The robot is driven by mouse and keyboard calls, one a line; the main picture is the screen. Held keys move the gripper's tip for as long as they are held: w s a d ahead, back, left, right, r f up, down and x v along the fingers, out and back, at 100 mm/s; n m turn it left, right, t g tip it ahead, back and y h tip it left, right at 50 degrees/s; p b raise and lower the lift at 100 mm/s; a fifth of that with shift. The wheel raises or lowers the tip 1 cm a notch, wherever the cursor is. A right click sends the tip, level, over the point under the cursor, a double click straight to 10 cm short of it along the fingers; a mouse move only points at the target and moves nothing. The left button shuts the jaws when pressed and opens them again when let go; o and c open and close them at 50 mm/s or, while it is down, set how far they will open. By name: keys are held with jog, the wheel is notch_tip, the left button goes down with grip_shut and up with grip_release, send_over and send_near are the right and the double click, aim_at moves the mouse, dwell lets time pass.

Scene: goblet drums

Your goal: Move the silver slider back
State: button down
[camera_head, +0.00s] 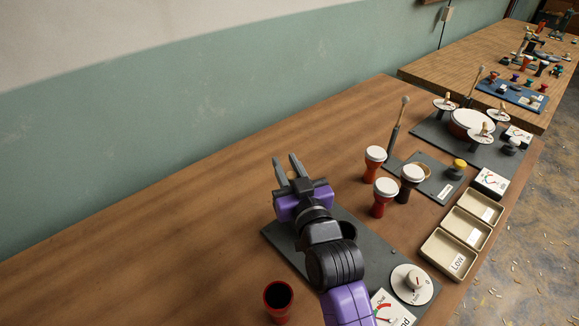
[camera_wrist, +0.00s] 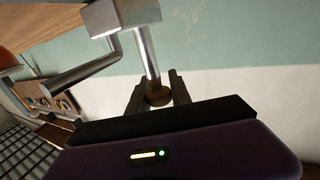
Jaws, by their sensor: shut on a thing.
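My gripper (camera_head: 289,168) is above the dark grey base board (camera_head: 263,232) in the head view, its two fingers pointing toward the wall. In the wrist view my gripper (camera_wrist: 157,92) has a finger on each side of the brownish round end of a silver rod (camera_wrist: 147,55). The rod runs up to a silver block (camera_wrist: 120,15); this looks like the silver slider. The fingers are shut on the rod's end. In the head view I cannot make out the slider; my gripper and arm cover much of the board.
A red cup-shaped drum (camera_head: 278,300) stands left of my arm. Red and dark goblet drums (camera_head: 385,196) stand to the right, near a grey board with a yellow knob (camera_head: 459,165). Beige trays (camera_head: 446,255) line the right edge. The table's left part is clear.

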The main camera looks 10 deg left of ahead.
jog(key=c, duration=1.2)
grip_release()
jog(key=shift+a, duration=0.2)
jog(key=shift+c, duration=0.2)
jog(key=v, duration=0.7)
jog(key=shift+s+d+b, duration=0.25)
jog(key=shift+s+b, duration=0.05)
